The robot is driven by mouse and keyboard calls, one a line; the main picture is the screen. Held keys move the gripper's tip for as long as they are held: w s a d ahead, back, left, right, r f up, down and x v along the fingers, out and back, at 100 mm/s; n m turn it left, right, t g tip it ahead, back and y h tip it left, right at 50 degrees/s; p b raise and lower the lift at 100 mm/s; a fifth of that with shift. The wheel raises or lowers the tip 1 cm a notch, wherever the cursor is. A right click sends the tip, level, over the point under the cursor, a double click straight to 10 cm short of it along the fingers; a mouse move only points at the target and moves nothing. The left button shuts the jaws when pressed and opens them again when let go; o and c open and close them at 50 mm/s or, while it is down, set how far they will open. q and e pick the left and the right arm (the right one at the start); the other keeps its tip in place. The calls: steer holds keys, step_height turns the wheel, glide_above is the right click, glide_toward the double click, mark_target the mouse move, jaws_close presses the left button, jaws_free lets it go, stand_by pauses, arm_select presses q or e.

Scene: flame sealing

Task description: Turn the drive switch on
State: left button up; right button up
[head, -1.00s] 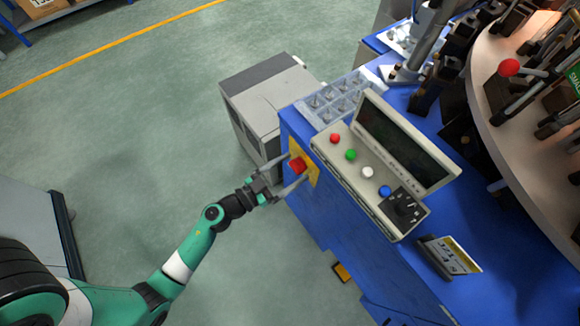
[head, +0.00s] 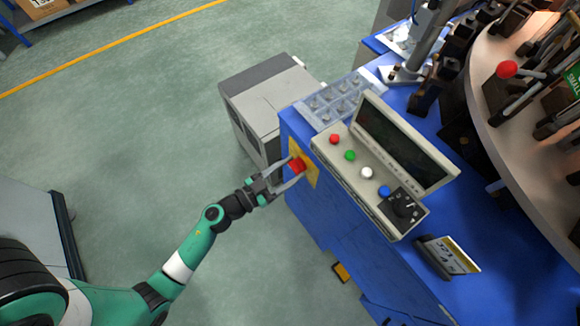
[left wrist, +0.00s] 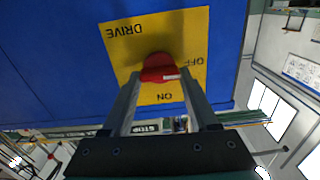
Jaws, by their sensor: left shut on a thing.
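The drive switch is a red knob (head: 297,165) on a yellow plate (head: 312,172) on the side of the blue machine. In the left wrist view, the red knob (left wrist: 160,68) sits on the yellow plate (left wrist: 124,55), marked DRIVE, OFF and ON. OFF is at the right and ON at the bottom. A white mark shows on the knob's lower right; its exact setting is hard to tell. My left gripper (head: 293,168) has its two fingers on either side of the knob, shut on it. My right gripper is not in view.
A console (head: 372,176) with red, green, white and blue buttons and a black dial stands on the machine top beside the switch. A grey cabinet (head: 268,92) stands behind the switch. Open green floor lies left of the machine.

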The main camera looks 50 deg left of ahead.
arm_select(q)
steer(key=m+p, duration=0.1)
steer(key=m, duration=0.2)
steer(key=m+p, duration=0.1)
steer(key=m, duration=0.4)
steer(key=shift+d, duration=0.15)
steer(key=m, duration=0.9)
steer(key=shift+f, duration=0.3)
steer(key=shift+m, duration=0.4)
steer(key=o, duration=1.4)
steer(key=shift+s, duration=0.1)
